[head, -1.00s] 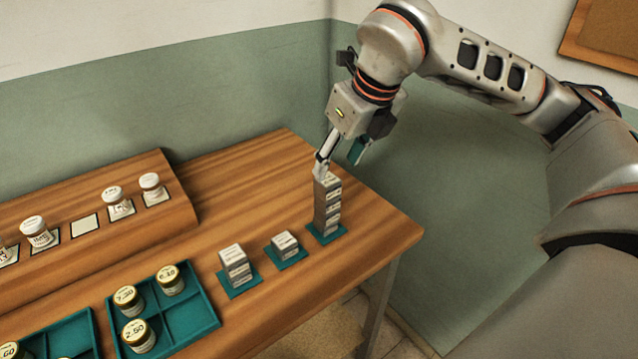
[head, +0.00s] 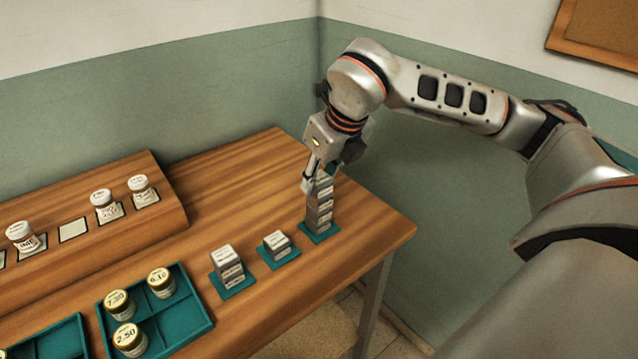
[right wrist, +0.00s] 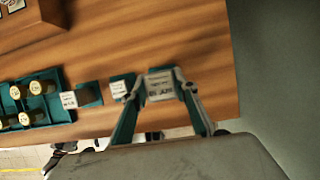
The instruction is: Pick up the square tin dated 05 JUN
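A tall stack of square tins (head: 319,213) stands on a teal mat (head: 320,237) near the table's right end. Its top tin (right wrist: 160,87) shows a pale label that seems to read 05 JUN, though it is blurred. My right gripper (head: 315,186) points down at the top of this stack. In the right wrist view my right gripper (right wrist: 158,76) has its fingers on either side of the top tin, spread, with a small gap at the left. Contact on the right side is hard to tell. My left gripper is not in view.
Two shorter tin piles, one in the middle (head: 276,243) and one at the left (head: 227,265), stand on their own mats beside the stack. A teal divided tray (head: 181,318) holds lidded jars. White-lidded jars (head: 107,206) stand on a raised shelf. The table behind the piles is clear.

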